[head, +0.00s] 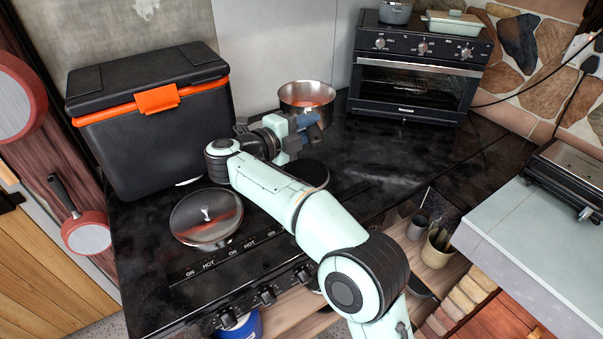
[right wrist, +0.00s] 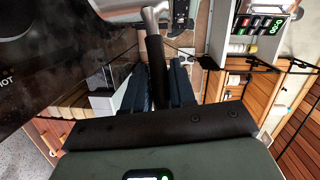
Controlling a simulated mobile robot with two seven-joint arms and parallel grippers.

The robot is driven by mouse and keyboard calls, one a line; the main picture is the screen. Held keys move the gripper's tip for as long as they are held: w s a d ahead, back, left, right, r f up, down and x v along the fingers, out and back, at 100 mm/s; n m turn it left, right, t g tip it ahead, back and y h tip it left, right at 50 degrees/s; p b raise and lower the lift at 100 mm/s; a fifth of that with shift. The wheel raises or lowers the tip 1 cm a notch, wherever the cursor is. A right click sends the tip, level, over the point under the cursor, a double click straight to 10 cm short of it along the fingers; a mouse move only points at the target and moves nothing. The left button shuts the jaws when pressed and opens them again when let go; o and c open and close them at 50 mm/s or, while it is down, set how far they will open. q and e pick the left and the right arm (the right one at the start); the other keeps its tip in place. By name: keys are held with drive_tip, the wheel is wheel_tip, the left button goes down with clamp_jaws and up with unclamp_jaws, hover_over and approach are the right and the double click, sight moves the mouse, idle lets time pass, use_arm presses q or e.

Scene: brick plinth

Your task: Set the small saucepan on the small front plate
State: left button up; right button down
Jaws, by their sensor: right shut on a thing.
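The small saucepan (head: 307,90) is steel with a reddish inside and shows behind my right gripper (head: 305,128) in the head view. The right gripper is shut on its dark handle (right wrist: 155,58), which runs between the fingers in the right wrist view; the pan's steel side (right wrist: 112,8) shows at the top. I cannot tell how high the pan is over the black top. A round dark hotplate (head: 312,173) lies below the gripper, partly hidden by my arm. I cannot tell if it is the small front plate. My left gripper is not in view.
A lidded frying pan (head: 206,218) stands on the hob, left of my arm. A black and orange cool box (head: 150,135) stands behind it. A small oven (head: 415,75) with a pot (head: 396,12) and a dish (head: 453,22) stands at the back. The black top right of my arm is clear.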

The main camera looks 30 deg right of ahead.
drive_tip(key=shift+s+f+b, duration=0.15)
drive_tip(key=shift+f+b, duration=0.95)
drive_tip(key=shift+f, duration=8.35)
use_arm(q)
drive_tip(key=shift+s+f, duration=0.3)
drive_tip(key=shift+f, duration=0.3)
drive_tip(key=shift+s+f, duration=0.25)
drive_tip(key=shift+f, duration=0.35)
use_arm(e)
drive_tip(key=c, duration=0.9)
unclamp_jaws()
drive_tip(key=shift+f, duration=0.1)
drive_tip(key=v, duration=1.2)
drive_tip(key=shift+b, duration=0.4)
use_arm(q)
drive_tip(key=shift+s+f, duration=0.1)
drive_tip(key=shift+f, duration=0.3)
